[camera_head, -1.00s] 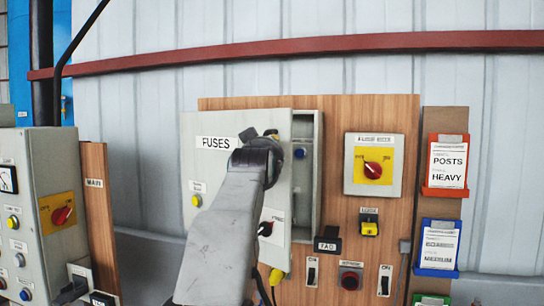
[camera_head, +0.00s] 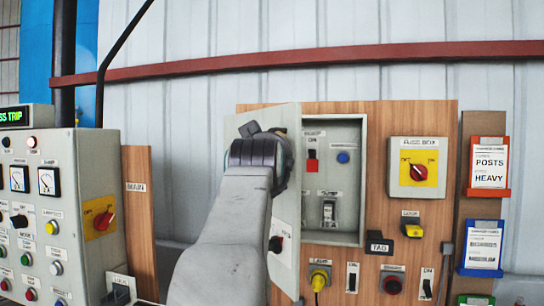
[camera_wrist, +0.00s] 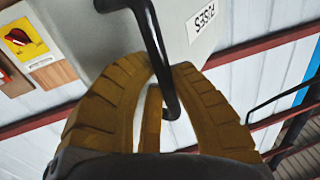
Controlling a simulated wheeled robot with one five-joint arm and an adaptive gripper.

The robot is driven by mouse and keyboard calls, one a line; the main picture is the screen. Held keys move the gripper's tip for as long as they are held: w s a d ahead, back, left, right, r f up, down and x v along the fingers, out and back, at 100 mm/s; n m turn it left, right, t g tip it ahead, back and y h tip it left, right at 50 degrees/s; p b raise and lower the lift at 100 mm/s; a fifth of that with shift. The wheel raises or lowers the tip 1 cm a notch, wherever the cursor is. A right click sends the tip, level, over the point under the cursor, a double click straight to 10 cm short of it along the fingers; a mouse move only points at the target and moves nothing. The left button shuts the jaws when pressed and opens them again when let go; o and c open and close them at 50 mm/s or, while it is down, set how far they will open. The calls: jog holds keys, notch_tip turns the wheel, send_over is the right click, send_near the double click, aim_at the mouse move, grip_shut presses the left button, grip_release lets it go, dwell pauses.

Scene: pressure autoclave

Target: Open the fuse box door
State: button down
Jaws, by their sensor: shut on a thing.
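The fuse box (camera_head: 346,230) hangs on a wooden board. Its grey door (camera_head: 287,240) stands swung open toward me and to the left, baring switches inside. In the wrist view the door (camera_wrist: 195,30) shows its FUSES label and a black bar handle (camera_wrist: 153,40). My gripper (camera_wrist: 160,72) has its yellow-brown fingers around the handle, shut on it. In the head view my arm and gripper (camera_head: 262,150) cover much of the door, and the fingers and handle are hidden there.
Inside the box are a red-marked switch (camera_head: 312,150), a blue button (camera_head: 343,157) and a breaker (camera_head: 329,212). A rotary switch box (camera_head: 417,170) is to the right. A grey control panel (camera_head: 60,200) stands at the left, with a gap between it and the door.

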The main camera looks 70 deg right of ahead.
jog(key=shift+f, duration=0.15)
jog(key=c, duration=1.6)
grip_release()
jog(key=shift+s, duration=0.1)
jog(key=shift+o, duration=0.9)
jog(key=shift+s+a, duration=0.15)
jog(key=o, duration=0.3)
jog(key=shift+o, duration=0.2)
jog(key=v, duration=1.2)
jog(key=shift+c, duration=0.2)
